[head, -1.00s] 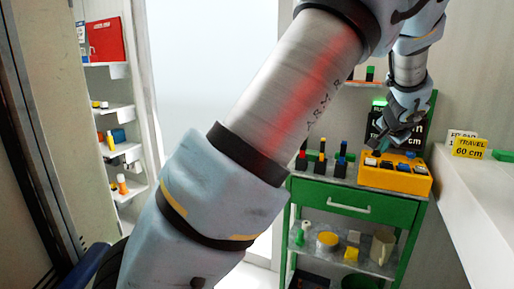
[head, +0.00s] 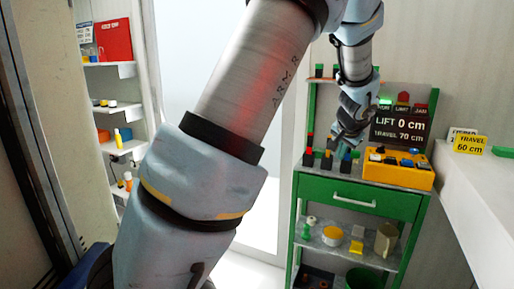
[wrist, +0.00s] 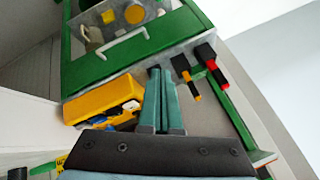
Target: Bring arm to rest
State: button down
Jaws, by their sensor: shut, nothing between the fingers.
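My arm crosses the head view from the lower left to the top, then bends down to my gripper (head: 345,140). In the head view the gripper hangs over the green cart's top, left of the yellow control box (head: 397,171). In the wrist view my gripper (wrist: 160,70) shows two teal fingers lying together, shut with nothing between them. The yellow box (wrist: 100,101) is left of the fingers there, and black posts with coloured tops (wrist: 186,76) are to their right.
The green cart (head: 309,192) has a drawer and lower shelves with small items. A display (head: 400,130) reads lift 0 cm, travel 70 cm. A white counter (head: 480,195) with a yellow "TRAVEL 60 cm" sign (head: 470,144) stands at right. Shelves (head: 115,105) stand at left.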

jog(key=s+a+f+n+g+y, duration=0.1)
jog(key=s+a+f+n, duration=0.1)
jog(key=a, duration=0.7)
jog(key=s+a+f+n+g, duration=0.1)
jog(key=s+a+n, duration=0.1)
jog(key=a, duration=0.6)
jog(key=s+a+f+n+g, duration=0.3)
jog(key=s+a+n, duration=0.2)
jog(key=s+a, duration=0.9)
jog(key=shift+s+a+f+g, duration=0.15)
jog(key=shift+s+a+g, duration=0.2)
jog(key=shift+s, duration=0.75)
